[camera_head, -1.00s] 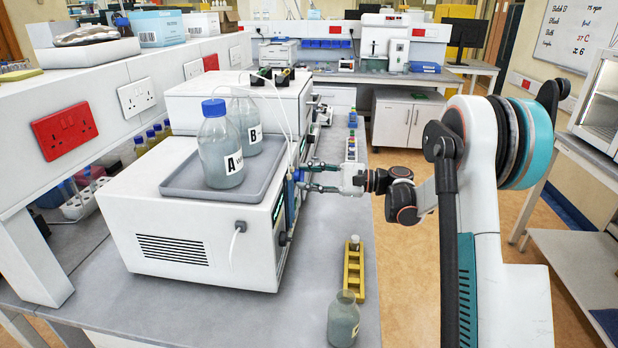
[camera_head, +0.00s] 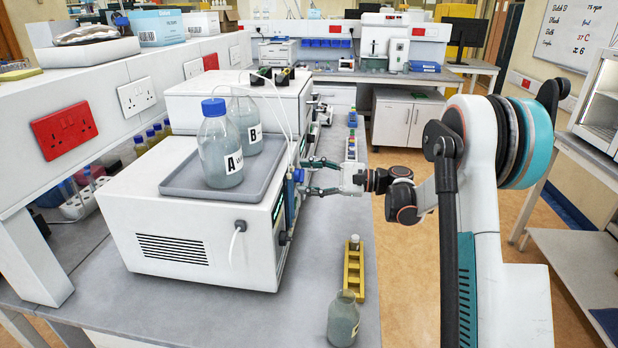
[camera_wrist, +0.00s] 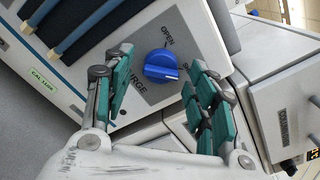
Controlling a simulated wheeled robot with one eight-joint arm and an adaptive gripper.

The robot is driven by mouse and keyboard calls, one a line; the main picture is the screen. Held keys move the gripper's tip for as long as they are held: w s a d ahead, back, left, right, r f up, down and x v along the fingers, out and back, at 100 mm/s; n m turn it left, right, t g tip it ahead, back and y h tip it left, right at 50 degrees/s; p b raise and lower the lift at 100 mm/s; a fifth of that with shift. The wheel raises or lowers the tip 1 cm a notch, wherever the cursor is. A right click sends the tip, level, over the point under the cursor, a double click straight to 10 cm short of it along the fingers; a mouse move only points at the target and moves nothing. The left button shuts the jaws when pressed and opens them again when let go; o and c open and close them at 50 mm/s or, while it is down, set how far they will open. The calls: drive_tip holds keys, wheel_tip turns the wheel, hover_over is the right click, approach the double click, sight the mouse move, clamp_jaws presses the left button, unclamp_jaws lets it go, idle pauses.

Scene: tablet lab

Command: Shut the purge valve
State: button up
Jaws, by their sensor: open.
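The purge valve is a blue round knob (camera_wrist: 161,66) with a raised grip bar, on a grey panel of the white instrument, shown in the wrist view. The word OPEN is printed beside it and part of PURGE below; another label is partly hidden by a finger. My gripper (camera_wrist: 160,95) is open, with its green-padded fingers on either side of the knob. Gaps show between knob and pads. In the head view my gripper (camera_head: 309,178) reaches the instrument's right-hand face, where the blue knob (camera_head: 298,175) shows small.
The white instrument (camera_head: 165,225) carries a grey tray with bottles A (camera_head: 220,152) and B (camera_head: 247,125). A yellow rack (camera_head: 354,270) and a small bottle (camera_head: 343,322) stand near the bench's right edge. A column unit (camera_wrist: 275,115) is beside the panel.

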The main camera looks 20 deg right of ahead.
drive_tip(key=shift+d, duration=0.1)
drive_tip(key=v, duration=1.1)
drive_tip(key=shift+s+d, duration=0.15)
drive_tip(key=shift+d, duration=0.25)
